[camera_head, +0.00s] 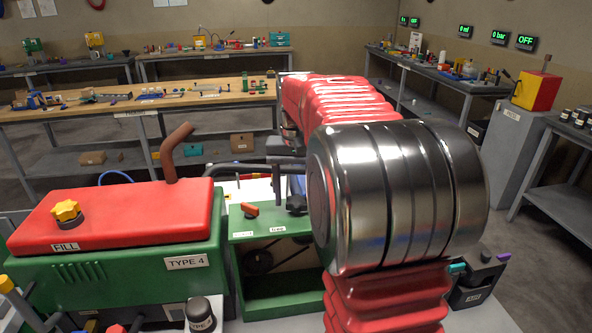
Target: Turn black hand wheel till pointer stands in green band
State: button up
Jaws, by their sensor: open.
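A small black knob-like wheel (296,205) stands on top of the green machine housing (285,307), just left of my arm's big metal joint. I cannot tell for sure that it is the hand wheel. A dark round part (258,262) shows in shadow inside the housing's opening. No pointer or green band can be made out. My red-sleeved arm rises at the right and reaches away toward the back. Its end is hidden behind my own arm, and I cannot make out the gripper's fingers.
An orange-red knob (250,210) sits left of the black one. A red tank (118,217) marked FILL, with a yellow cap (67,212) and a brown bent pipe (173,152), stands at left. A wooden bench (120,107) with small parts stands behind. Grey floor shows at right.

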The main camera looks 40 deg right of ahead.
aim_at(296, 201)
notch_tip(296, 201, up, 13)
dwell(0.6)
dwell(0.4)
